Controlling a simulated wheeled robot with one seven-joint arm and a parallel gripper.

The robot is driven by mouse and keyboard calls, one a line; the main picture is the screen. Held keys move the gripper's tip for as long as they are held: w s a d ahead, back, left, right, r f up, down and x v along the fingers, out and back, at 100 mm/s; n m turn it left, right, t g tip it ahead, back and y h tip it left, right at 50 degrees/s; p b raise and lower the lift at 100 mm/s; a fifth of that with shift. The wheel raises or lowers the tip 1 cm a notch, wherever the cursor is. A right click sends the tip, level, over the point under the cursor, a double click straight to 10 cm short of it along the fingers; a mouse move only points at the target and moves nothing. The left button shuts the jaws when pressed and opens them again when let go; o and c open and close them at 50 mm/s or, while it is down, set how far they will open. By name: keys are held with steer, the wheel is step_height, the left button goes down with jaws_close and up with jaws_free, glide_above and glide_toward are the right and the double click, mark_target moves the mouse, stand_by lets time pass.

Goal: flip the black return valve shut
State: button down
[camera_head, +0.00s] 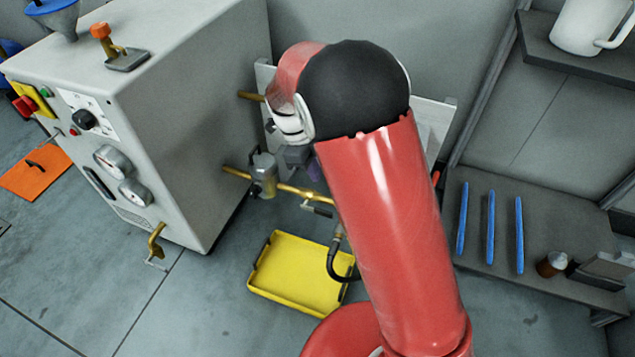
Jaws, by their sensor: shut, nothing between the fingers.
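A brass pipe (293,190) runs low from the side of the grey machine to the right, behind my arm. A small dark lever (317,210) sits on this pipe, near the hose end; it looks like the black return valve. Its angle to the pipe is hard to read at this size. My gripper (304,165) shows only in part below my wrist, above and slightly left of the lever, apart from it in the picture. It is shut and empty. Its fingertips are hard to make out, and my red arm hides the area to the right.
A grey canister (264,172) stands on the pipe's left part. The grey machine (190,110) bounds the left; a shelf (560,245) with blue rods stands at right.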

steer(key=b, duration=0.1)
glide_toward(328, 212)
steer(key=x, duration=0.5)
steer(key=shift+f, duration=0.75)
steer(key=shift+s+d+f+y+b, duration=0.15)
steer(key=shift+f+y+b, duration=0.1)
steer(key=shift+y+b, duration=0.2)
steer(key=shift+d+f+t+y, duration=0.15)
steer(key=shift+f+t+y, duration=0.05)
steer(key=shift+t+y, duration=0.15)
steer(key=shift+s+d+f+b, duration=0.1)
steer(key=shift+d+f+b, duration=0.1)
steer(key=shift+f+b, duration=0.45)
steer(key=shift+s+d+f+b, duration=0.1)
steer(key=shift+d+f+b, duration=0.1)
steer(key=shift+f+b, duration=0.4)
steer(key=shift+a+f, duration=0.1)
steer(key=shift+f, duration=1.35)
steer(key=shift+w+a+f, duration=0.1)
steer(key=shift+a+f, duration=0.05)
steer(key=shift+f, duration=0.25)
steer(key=shift+w+a+f, duration=0.1)
steer(key=shift+a+f, duration=0.05)
steer(key=shift+f, duration=0.35)
